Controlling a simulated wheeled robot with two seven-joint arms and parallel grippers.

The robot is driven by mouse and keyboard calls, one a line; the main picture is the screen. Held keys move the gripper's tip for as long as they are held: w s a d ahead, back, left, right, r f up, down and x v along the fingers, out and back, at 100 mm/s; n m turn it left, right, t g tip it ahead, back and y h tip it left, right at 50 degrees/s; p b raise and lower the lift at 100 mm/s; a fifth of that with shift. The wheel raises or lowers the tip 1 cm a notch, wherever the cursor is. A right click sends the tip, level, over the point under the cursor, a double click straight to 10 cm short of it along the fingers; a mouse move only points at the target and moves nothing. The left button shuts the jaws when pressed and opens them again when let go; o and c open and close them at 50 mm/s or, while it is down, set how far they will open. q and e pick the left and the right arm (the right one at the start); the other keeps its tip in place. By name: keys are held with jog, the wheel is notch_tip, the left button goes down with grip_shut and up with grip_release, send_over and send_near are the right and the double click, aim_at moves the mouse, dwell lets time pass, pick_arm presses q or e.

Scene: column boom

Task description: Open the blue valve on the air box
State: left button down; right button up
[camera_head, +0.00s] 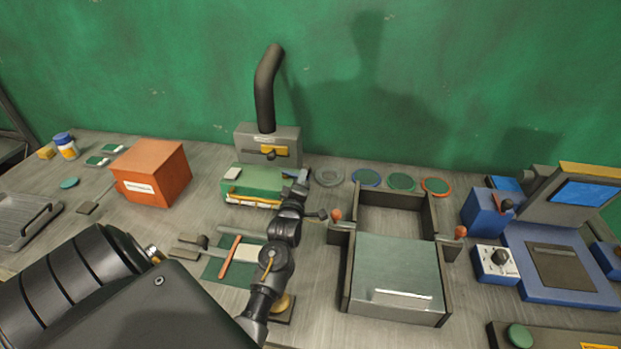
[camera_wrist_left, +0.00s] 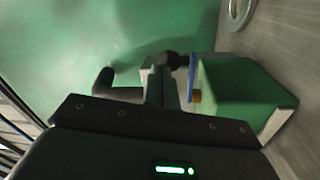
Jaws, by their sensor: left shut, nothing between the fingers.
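The air box (camera_head: 262,181) is a green-topped box with a pale lower edge, standing in front of a grey unit with a black pipe. It also shows as a green block in the left wrist view (camera_wrist_left: 245,92). The blue valve (camera_head: 291,173) is a small blue handle at its right end; in the left wrist view it is a thin blue bar (camera_wrist_left: 192,77) above a brass-coloured piece. My left gripper (camera_head: 302,178) is shut and empty, close beside the handle. In the left wrist view its dark tips (camera_wrist_left: 173,62) appear against or just beside the blue bar; contact is unclear. My right gripper is not in view.
An orange box (camera_head: 152,172) stands left of the air box. A grey tray-like fixture (camera_head: 396,277) with red-knobbed levers stands right. Several round discs lie behind it. A blue machine (camera_head: 560,258) is at far right. A green mat (camera_head: 226,269) lies in front.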

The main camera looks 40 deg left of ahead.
pick_arm(q)
jog(key=shift+w+d, duration=0.1)
jog(key=shift+w, duration=0.1)
dwell(0.4)
jog(key=p+v, duration=0.3)
jog(key=v, duration=0.8)
dwell(0.4)
